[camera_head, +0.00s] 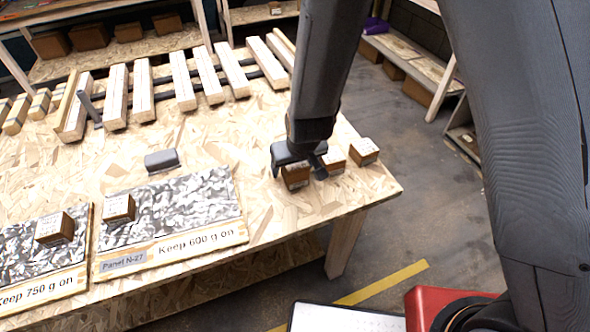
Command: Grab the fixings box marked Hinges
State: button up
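My gripper (298,170) is over the right part of the chipboard table, pointing down. Its two fingers stand apart on either side of a small brown box (296,182) with a white label on top, and the gripper hides part of that box. Two more labelled boxes, a left box (54,230) and a second box (119,208), sit on the silvery panels. The label writing is too small to read, so I cannot tell which box is Hinges.
The chipboard table (260,220) ends just right of the boxes. Silvery panels read "Keep 750 g on" (25,265) and "Keep 600 g on" (190,210). A grey block (162,160) lies behind them. A slatted wooden rack (183,82) fills the back.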

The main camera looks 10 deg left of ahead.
jog(key=shift+f, duration=0.15)
jog(key=c, duration=1.5)
